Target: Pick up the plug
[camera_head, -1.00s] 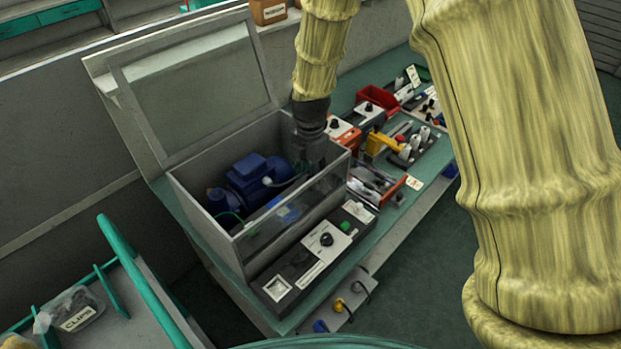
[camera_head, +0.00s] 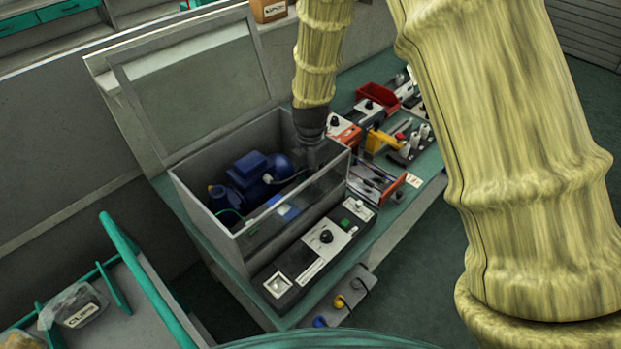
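My gripper (camera_head: 314,155) points down into the right end of an open grey box with a clear front panel. Its fingers are dark and partly hidden by the box wall and panel, so their opening does not show. A blue pump (camera_head: 256,176) lies in the box, left of my gripper. A small white piece (camera_head: 268,179) with a dark cable sits at the pump's side facing my gripper; I cannot tell if it is the plug. A yellow connector (camera_head: 340,301) and a blue connector (camera_head: 320,321) show low on the bench front, well below my gripper.
The box's raised lid (camera_head: 195,85) stands behind it. A control panel (camera_head: 325,237) with a black knob runs along the box front. A red bin (camera_head: 378,97), a yellow tool (camera_head: 378,141) and trays crowd the bench to the right. A clips bag (camera_head: 75,307) lies at lower left.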

